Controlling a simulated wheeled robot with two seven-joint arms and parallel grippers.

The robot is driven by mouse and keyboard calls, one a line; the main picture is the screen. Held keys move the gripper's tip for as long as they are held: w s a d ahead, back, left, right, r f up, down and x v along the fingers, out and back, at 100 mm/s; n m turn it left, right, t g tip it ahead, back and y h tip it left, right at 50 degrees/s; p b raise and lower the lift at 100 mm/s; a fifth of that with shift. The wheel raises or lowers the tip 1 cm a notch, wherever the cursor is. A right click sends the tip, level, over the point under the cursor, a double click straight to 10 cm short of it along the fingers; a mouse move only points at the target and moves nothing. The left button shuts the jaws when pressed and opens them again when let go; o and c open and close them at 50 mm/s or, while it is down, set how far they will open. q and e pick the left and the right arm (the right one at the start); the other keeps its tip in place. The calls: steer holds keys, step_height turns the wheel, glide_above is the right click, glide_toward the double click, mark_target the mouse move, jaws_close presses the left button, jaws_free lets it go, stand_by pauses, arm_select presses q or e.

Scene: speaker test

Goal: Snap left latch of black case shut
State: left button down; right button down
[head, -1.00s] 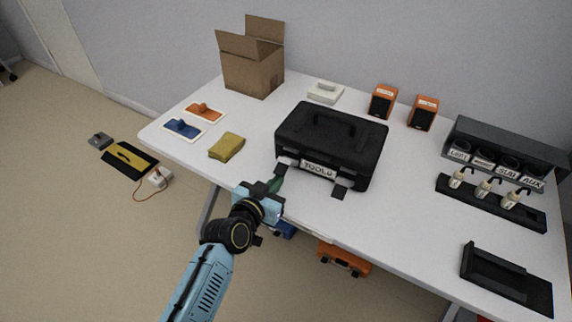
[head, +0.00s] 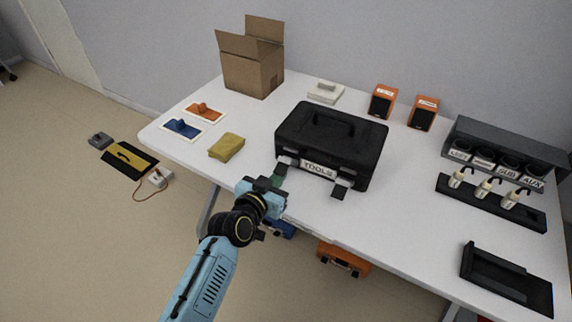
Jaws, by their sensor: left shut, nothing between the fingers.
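The black case (head: 331,143) stands closed on the white table, its handle on top and a TOOLS label (head: 319,171) on its front. Its left latch (head: 283,166) is at the left of the front; its dark flap appears to stick outward and down, partly behind my gripper. The right latch (head: 341,187) also has its flap sticking out and down. My left gripper (head: 278,181) is shut and empty, just in front of and below the left latch; I cannot tell whether it touches. My right gripper is not in view.
A yellow cloth (head: 227,147) and a cardboard box (head: 251,67) are left of the case. Orange speakers (head: 382,102) stand behind it. A black rack with bottles (head: 490,189) and a black tray (head: 506,280) are at the right. The table in front of the right latch is clear.

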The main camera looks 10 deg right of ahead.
arm_select(q)
steer(key=shift+f+p+v, duration=0.2)
steer(key=shift+p+v, duration=0.6)
steer(key=shift+v, duration=0.5)
steer(key=p+v, duration=0.1)
steer(key=v, duration=0.1)
steer(key=f+p+v, duration=0.1)
steer(key=v, duration=0.1)
steer(key=shift+s+a, duration=0.15)
steer(key=shift+s, duration=0.1)
steer(key=shift+f, duration=0.1)
